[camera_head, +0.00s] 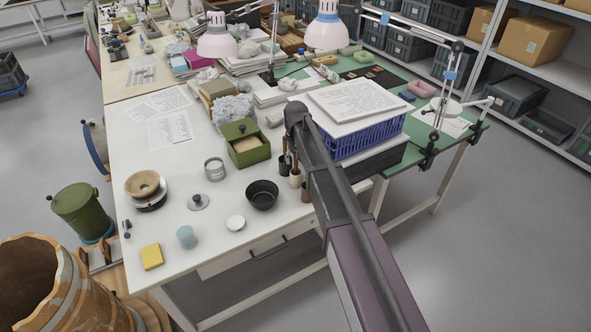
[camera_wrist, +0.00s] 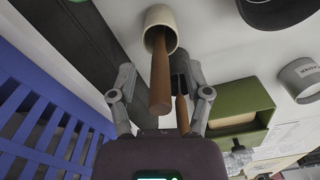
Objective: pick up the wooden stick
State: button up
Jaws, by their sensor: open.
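The wooden stick (camera_wrist: 160,75) is a brown round rod in the middle of the wrist view. One end is inside a cream cup (camera_wrist: 161,22), and the other end points toward my gripper. My gripper (camera_wrist: 163,86) is open, with one finger on each side of the stick and nothing clamped. A second brown stick (camera_wrist: 182,112) shows behind it, near the right finger, with a dark cup partly hidden there. In the head view the cream cup (camera_head: 296,179) stands near the table's front edge, beside my arm. I cannot make out my gripper clearly there.
A blue crate (camera_head: 365,138) with papers on top stands right of the cups; its slatted side (camera_wrist: 40,125) is close in the wrist view. A green box (camera_head: 246,143) and a black bowl (camera_head: 262,194) are nearby. The white table (camera_head: 215,245) has free room at front left.

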dwell(0.6)
grip_shut()
